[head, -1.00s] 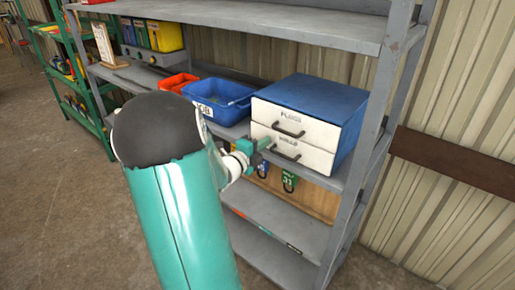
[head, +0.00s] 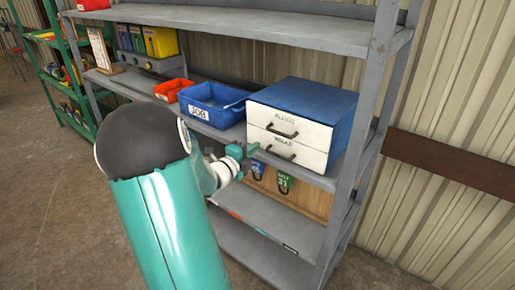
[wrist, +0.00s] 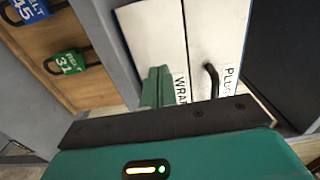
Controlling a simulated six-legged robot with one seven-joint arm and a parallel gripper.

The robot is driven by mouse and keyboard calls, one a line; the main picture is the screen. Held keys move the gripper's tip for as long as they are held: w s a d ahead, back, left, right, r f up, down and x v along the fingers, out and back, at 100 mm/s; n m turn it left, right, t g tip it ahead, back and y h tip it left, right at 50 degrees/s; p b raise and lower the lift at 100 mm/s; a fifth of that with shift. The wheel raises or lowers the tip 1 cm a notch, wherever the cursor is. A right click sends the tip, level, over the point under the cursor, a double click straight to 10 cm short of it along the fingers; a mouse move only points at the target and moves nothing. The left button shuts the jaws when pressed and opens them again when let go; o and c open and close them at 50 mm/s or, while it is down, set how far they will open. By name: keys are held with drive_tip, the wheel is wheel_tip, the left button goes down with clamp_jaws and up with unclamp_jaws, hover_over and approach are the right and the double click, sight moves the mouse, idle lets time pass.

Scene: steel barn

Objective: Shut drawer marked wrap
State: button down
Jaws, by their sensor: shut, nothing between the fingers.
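The drawer marked wrap (head: 307,156) is the lower white drawer of a blue cabinet (head: 320,100) on the grey shelf. Its front looks about flush with the plugs drawer (head: 300,128) above it; a small gap cannot be told. Its dark handle (head: 281,155) is visible. My gripper (head: 253,149) is shut and empty, at the left end of the wrap front. In the wrist view the green fingers (wrist: 155,86) lie before the wrap drawer (wrist: 155,35), beside its label; whether they touch it cannot be told. My gripper body hides the wrap handle there.
A blue bin (head: 213,104) and an orange bin (head: 174,90) stand left of the cabinet. Padlocks with tags (head: 283,184) hang on a wooden board below. A shelf post (head: 365,100) rises close to the cabinet's right. The shelf below is mostly clear.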

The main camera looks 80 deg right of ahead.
drive_tip(key=v, duration=1)
drive_tip(key=shift+w+a, duration=0.2)
drive_tip(key=shift+a, duration=0.05)
drive_tip(key=shift+a, duration=0.1)
drive_tip(key=w+a+r+m+t+y, duration=0.2)
drive_tip(key=a+m, duration=0.8)
drive_tip(key=a, duration=0.6)
drive_tip(key=w+a+r+m+t+y, duration=0.2)
drive_tip(key=w+a+m+t+y, duration=0.3)
drive_tip(key=a+m+y, duration=0.4)
drive_tip(key=w+a+r+m+t+y, duration=0.2)
drive_tip(key=w+a+m+t+y, duration=0.2)
drive_tip(key=a+m, duration=0.8)
drive_tip(key=a+t+y, duration=0.1)
drive_tip(key=a, duration=0.9)
drive_tip(key=shift+a+t+y, duration=0.3)
drive_tip(key=shift+a, duration=0.1)
